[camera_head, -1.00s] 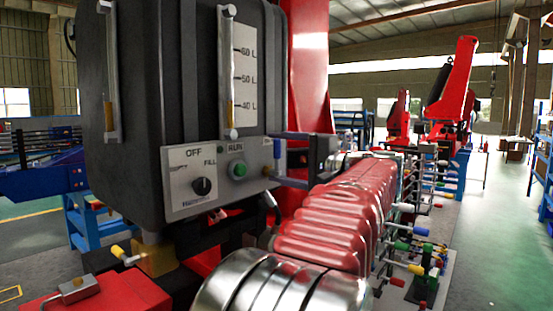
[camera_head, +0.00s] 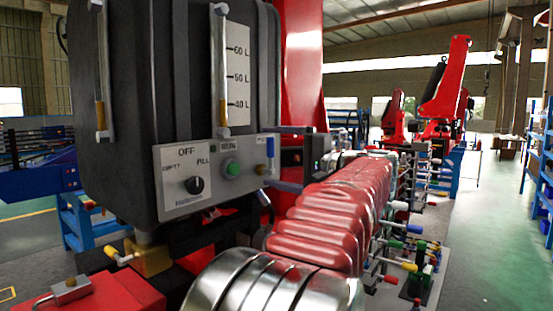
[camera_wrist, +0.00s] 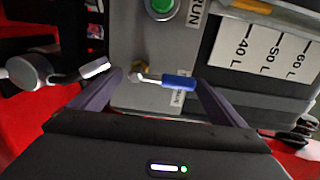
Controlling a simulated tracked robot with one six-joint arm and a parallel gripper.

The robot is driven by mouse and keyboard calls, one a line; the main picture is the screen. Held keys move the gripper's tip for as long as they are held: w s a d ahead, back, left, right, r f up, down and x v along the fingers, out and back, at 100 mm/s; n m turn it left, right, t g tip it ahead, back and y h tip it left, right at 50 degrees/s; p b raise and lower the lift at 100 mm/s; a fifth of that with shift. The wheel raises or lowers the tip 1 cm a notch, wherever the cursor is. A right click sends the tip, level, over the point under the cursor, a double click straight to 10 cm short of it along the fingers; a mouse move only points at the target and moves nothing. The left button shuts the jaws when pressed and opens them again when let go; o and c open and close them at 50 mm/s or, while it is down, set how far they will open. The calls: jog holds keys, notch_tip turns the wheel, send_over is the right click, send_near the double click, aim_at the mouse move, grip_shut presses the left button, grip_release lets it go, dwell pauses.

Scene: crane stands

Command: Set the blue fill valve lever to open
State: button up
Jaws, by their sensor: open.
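The blue fill valve lever (camera_head: 270,147) is at the right end of the grey control panel (camera_head: 222,180) on the black tank. Its blue handle points up from a small pivot in the head view. In the wrist view the blue lever (camera_wrist: 178,82) lies sideways, with its metal stem and pivot to the left. My gripper (camera_head: 274,157) reaches in from the right, close to the panel. It is open, and the lever shows between its two fingers in the wrist view (camera_wrist: 158,82). Whether a finger touches the lever, I cannot tell.
A black knob (camera_head: 194,185) and a green RUN button (camera_head: 231,168) are on the panel left of the lever. A sight gauge with a litre scale (camera_head: 238,75) is above. A red column (camera_head: 300,60) stands behind. A yellow-handled valve (camera_head: 120,256) is at lower left.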

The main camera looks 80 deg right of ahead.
jog(key=v, duration=1.3)
jog(key=shift+s+a, duration=0.2)
jog(key=shift+s, duration=0.2)
jog(key=shift+f, duration=0.1)
